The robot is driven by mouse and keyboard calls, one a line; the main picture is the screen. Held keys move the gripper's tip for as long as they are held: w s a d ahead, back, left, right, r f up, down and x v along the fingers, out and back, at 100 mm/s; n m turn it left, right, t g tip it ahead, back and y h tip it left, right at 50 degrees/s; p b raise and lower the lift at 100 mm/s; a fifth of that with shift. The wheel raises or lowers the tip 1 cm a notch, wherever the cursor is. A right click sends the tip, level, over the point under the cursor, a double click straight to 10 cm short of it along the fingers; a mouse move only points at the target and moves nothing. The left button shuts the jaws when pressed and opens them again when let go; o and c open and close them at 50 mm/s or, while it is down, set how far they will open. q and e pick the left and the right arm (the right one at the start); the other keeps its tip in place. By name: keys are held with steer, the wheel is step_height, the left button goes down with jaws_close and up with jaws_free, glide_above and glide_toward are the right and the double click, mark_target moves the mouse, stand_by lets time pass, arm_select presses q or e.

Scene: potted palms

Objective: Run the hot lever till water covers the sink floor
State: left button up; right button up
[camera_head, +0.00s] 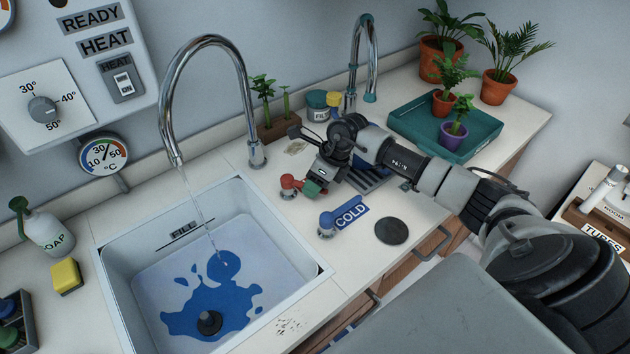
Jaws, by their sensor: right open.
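The sink (112,285) is a white basin at the lower left. A thin stream of water falls from the tall chrome faucet (205,42). Blue water (228,300) lies in an irregular patch with separate blots on the sink floor, and pale floor shows around it. A dark round plug (209,322) sits in the patch. The red lever (290,184) stands on the counter right of the sink; its label is not visible. My right gripper (310,163) is open right beside the red lever and partly hides it; contact is unclear. My left gripper is not in view.
A blue lever (328,222) labelled COLD stands just in front of the red one. A second faucet (365,55), a green tray (425,140) and several potted plants stand behind my right arm. Soap (46,232) and a sponge (66,276) are left of the sink.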

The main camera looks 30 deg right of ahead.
jaws_close()
